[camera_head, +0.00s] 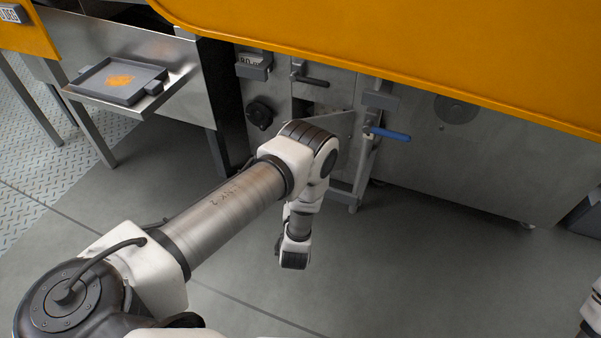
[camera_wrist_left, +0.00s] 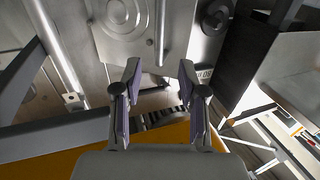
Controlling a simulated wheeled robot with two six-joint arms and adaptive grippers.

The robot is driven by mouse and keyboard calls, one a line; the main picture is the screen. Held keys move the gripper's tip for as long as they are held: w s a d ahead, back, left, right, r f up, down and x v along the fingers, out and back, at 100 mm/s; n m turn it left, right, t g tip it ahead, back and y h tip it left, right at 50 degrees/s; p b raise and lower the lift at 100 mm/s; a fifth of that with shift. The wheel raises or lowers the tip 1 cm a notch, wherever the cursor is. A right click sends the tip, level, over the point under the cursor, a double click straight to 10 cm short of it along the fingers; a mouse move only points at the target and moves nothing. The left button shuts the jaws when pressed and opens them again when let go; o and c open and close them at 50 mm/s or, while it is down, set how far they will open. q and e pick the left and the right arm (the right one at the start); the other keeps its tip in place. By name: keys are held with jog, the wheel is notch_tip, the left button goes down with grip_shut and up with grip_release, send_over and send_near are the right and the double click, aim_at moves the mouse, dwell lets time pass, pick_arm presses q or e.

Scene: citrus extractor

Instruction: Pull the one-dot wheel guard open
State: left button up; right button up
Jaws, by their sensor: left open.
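My left gripper shows in the left wrist view (camera_wrist_left: 158,82) with its two fingers apart and nothing between them. Its fingertips point at the machine's metal front. In the head view my left arm reaches toward that front, and the gripper itself is hard to make out. A grey metal plate (camera_head: 340,124) stands out at an angle near a blue-handled lever (camera_head: 390,134). A rounded raised plate (camera_wrist_left: 124,18) lies beyond the fingers in the wrist view. My right gripper is out of view.
An orange hood (camera_head: 400,50) overhangs the machine front. A dark-handled lever (camera_head: 312,81), a grey label box (camera_head: 253,66) and a black knob (camera_head: 260,113) are on it. A tray (camera_head: 118,80) with orange residue sits at left. The floor (camera_head: 430,265) in front is clear.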

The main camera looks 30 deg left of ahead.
pick_arm(q)
jog(key=shift+s+d, duration=0.1)
jog(key=shift+s, duration=0.1)
jog(key=c, duration=0.4)
jog(key=shift+n, duration=0.3)
grip_shut()
jog(key=s+a+f+n+t+h+p, duration=0.1)
jog(key=a+n+t+h+p, duration=0.3)
jog(key=n, duration=1)
jog(key=w+a+g+h+b, duration=0.1)
jog(key=w+a+g+b, duration=0.1)
jog(key=w+b, duration=0.3)
jog(key=w+a, duration=0.1)
jog(key=w, duration=0.3)
jog(key=shift+w+a, duration=0.3)
jog(key=shift+w, duration=0.1)
jog(key=shift+d, duration=0.1)
